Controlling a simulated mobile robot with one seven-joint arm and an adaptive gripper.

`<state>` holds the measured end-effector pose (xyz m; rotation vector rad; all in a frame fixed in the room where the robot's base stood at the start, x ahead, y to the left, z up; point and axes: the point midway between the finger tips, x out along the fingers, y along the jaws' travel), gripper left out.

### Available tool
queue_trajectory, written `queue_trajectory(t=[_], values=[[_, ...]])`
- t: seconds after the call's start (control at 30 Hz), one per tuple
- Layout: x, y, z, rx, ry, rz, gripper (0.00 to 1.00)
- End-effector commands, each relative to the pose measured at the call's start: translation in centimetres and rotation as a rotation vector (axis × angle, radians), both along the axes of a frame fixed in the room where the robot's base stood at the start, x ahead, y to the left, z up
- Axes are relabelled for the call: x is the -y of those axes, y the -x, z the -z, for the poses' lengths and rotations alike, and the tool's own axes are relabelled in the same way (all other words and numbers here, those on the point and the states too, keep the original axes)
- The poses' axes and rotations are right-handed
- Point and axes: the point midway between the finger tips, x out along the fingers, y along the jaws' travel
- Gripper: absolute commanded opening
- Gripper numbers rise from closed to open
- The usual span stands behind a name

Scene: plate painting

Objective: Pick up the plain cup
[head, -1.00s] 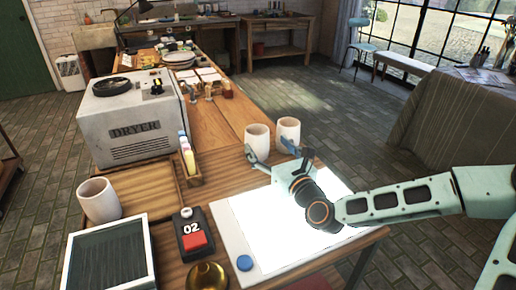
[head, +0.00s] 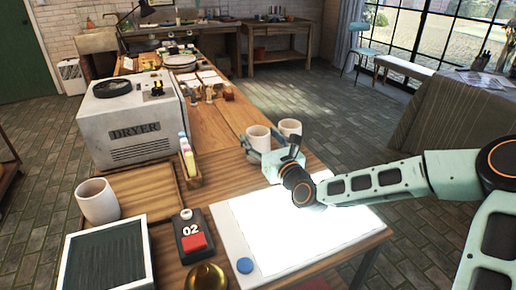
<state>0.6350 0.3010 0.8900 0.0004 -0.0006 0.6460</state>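A dryer (head: 130,122) stands at the left behind a wooden tray (head: 150,186). A glowing white panel (head: 285,235) lies under my arm. A box with a red button (head: 193,236), a brass dome (head: 206,277) and a dark framed tray (head: 108,262) are in front.

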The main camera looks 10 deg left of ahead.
Motion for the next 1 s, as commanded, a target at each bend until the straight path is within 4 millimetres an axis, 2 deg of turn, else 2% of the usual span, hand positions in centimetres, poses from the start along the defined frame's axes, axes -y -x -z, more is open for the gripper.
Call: queue_trajectory(t=[0.03,0.37,0.63,0.77,0.93,1.0], values=[[0.0,0.0,0.0,0.000,0.000,0.000,0.56],[0.0,0.0,0.0,0.000,0.000,0.000,0.20],[0.0,0.0,-0.2,0.002,0.000,0.000,0.20],[0.0,0.0,-1.0,0.003,0.000,0.000,0.20],[0.1,0.0,-3.5,0.005,0.000,0.001,0.20],[0.7,0.8,-4.7,0.001,0.000,0.002,0.20]])
